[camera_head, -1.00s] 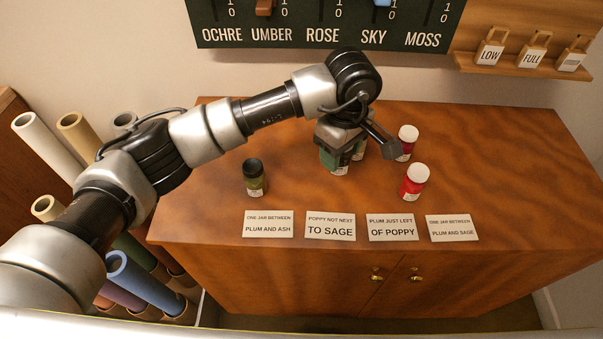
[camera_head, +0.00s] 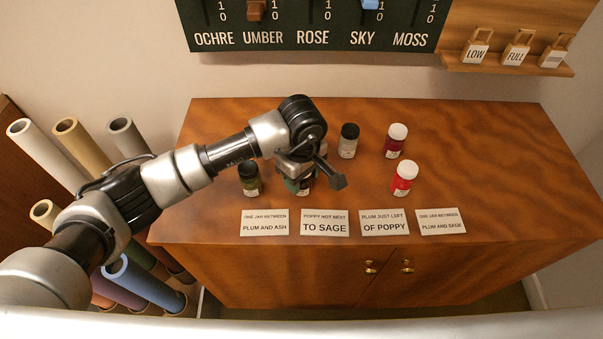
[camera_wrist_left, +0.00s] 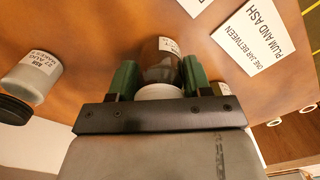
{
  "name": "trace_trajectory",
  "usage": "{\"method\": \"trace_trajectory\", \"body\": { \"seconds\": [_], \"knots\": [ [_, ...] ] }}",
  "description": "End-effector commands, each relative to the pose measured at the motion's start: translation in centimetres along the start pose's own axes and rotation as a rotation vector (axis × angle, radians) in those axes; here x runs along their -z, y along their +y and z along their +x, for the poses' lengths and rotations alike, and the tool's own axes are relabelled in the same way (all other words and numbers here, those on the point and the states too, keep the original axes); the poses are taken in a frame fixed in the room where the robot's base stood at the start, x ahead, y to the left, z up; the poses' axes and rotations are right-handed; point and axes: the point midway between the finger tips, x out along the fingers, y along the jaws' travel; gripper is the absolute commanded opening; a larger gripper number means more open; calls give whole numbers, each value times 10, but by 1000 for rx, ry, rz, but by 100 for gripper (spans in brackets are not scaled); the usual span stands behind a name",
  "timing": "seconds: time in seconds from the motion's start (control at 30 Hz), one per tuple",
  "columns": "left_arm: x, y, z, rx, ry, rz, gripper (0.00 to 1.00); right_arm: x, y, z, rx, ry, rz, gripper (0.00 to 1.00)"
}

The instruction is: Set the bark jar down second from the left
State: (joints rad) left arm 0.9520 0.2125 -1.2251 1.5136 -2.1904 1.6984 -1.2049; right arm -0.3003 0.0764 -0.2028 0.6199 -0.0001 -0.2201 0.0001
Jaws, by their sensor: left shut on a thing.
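My left gripper (camera_head: 298,184) is shut on the bark jar, a brown jar with a white lid (camera_wrist_left: 161,66). In the head view the gripper mostly hides this jar, and I cannot tell whether its base touches the table. An olive-green jar with a black lid (camera_head: 249,180) stands just left of it. To the right stand a grey jar with a black lid (camera_head: 348,141), a dark red jar with a white lid (camera_head: 394,146) and a bright red jar with a white lid (camera_head: 403,183). The grey jar also shows in the left wrist view (camera_wrist_left: 37,72). My right gripper is out of view.
The brown table (camera_head: 480,160) is bare at the right. Several clue cards lie along its front edge, including "Plum and ash" (camera_head: 264,223) and "Plum just left of poppy" (camera_head: 384,223). A dark board (camera_head: 315,25) and a tag shelf (camera_head: 510,69) are behind. Rolled tubes (camera_head: 45,157) stand left.

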Motion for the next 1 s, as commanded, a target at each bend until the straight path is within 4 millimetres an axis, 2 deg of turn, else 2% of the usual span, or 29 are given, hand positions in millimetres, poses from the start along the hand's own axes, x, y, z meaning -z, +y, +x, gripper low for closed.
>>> {"method": "trace_trajectory", "body": {
  "seconds": [0.1, 0.13, 0.3, 0.57, 0.67, 0.7, 0.77, 1.0],
  "knots": [
    [0, 0, 4, 0, 0, 0, 23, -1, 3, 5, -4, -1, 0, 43],
    [0, 0, 4, 0, 0, 0, 51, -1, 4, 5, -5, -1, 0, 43],
    [0, 0, 3, 1, 0, 0, 75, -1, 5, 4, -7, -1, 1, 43],
    [0, 0, 2, 1, 0, 0, 75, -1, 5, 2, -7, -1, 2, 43],
    [0, 0, -4, 1, 0, -1, 75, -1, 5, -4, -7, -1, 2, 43],
    [0, 1, -6, -2, 1, 0, 75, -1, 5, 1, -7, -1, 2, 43],
    [1, 1, -15, -4, 3, 0, 75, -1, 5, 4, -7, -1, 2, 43],
    [1, 1, -67, -4, 5, 1, 75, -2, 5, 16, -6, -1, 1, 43]
  ]
}}
